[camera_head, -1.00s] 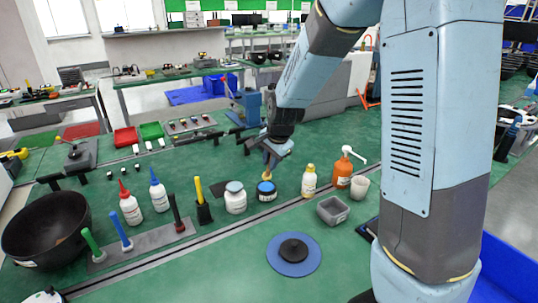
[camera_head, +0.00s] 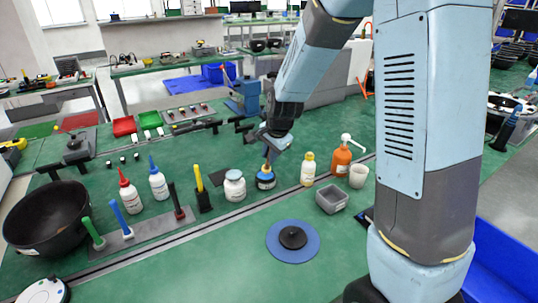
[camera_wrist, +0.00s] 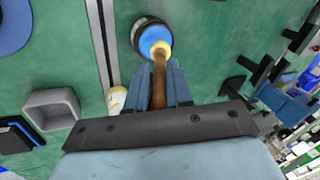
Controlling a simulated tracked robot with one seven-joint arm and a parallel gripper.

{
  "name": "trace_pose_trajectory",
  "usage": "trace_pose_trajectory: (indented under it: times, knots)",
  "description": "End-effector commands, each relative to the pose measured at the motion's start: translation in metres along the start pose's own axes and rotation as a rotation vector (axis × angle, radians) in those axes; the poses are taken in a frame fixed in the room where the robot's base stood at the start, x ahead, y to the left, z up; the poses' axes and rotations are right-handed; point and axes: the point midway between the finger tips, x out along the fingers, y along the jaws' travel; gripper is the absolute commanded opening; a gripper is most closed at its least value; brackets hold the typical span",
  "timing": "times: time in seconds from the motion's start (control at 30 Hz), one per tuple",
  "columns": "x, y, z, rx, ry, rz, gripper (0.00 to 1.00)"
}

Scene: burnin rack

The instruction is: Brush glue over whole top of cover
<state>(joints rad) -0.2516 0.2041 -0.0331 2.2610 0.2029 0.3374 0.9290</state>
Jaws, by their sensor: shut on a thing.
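My gripper (camera_head: 272,145) is shut on a brush with a wooden handle (camera_wrist: 159,82), which points down from the jaws. Its yellow end (camera_wrist: 160,48) is at the mouth of a dark jar (camera_head: 265,183) with a blue top and label. The jar also shows in the wrist view (camera_wrist: 137,30). I cannot tell how deep the bristles are. A black round piece (camera_head: 292,237), perhaps the cover, sits on a blue disc (camera_head: 278,252) at the front, apart from my gripper. The disc's edge shows in the wrist view (camera_wrist: 14,28).
A white jar (camera_head: 235,187), a yellow-capped bottle (camera_head: 308,170) and an orange pump bottle (camera_head: 340,160) stand close to the dark jar. A grey tray (camera_head: 331,201) lies right of the disc. A tool rack (camera_head: 150,233) and black bowl (camera_head: 42,220) are left. Green table around the disc is clear.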

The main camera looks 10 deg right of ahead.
Motion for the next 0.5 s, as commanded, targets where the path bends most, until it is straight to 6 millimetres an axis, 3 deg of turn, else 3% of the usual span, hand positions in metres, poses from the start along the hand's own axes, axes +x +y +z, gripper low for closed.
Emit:
trace_pose_trajectory:
  times: [0.5]
  knots:
    - [0.0037, 0.0010, 0.0007, 0.000, -0.001, 0.000, 0.00]
